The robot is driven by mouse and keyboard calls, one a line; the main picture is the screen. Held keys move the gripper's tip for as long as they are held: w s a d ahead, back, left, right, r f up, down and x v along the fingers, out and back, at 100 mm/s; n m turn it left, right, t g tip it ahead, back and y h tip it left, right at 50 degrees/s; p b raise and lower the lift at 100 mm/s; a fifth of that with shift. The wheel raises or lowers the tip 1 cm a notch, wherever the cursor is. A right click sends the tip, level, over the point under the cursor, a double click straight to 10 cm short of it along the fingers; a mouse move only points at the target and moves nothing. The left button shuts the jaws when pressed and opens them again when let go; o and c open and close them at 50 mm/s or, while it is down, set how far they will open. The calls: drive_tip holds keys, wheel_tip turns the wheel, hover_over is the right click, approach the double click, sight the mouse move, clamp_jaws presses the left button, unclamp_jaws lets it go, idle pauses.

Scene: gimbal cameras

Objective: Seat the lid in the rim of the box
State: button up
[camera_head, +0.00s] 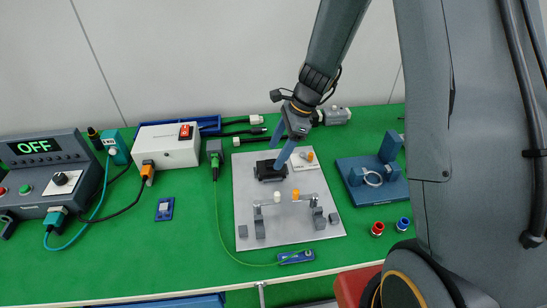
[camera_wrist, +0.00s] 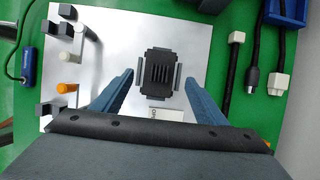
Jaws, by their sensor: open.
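A black slotted piece (camera_wrist: 159,68) sits between short grey guide blocks on the light metal plate (camera_wrist: 120,40). It also shows in the head view as a dark block (camera_head: 266,173). It looks like the lid over the box, but I cannot tell the two apart or tell whether the lid sits level in the rim. My gripper (camera_wrist: 160,82) is open. In the wrist view its blue fingers stand apart on the left and right of the black piece, with gaps showing. In the head view my gripper (camera_head: 282,150) is over the plate at the black piece.
On the plate (camera_head: 244,205) stand a small bracketed fixture with white and orange knobs (camera_head: 295,195) and a small labelled block (camera_head: 305,159). A blue fixture (camera_head: 385,190) is to the right. A white power box (camera_head: 166,147) and cables are to the left.

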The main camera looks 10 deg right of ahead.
drive_tip(key=shift+v, duration=2.15)
drive_tip(key=s+d+r+n+h, duration=0.2)
drive_tip(key=s+d+n, duration=0.1)
drive_tip(key=s+n, duration=0.6)
drive_tip(key=s+d+r+n+t+h, duration=0.1)
drive_tip(key=s+d+r+n+h, duration=0.1)
drive_tip(key=s+n, duration=0.7)
drive_tip(key=shift+d+r+h, duration=0.3)
drive_tip(key=shift+d+r, duration=0.4)
drive_tip(key=shift+d, duration=0.3)
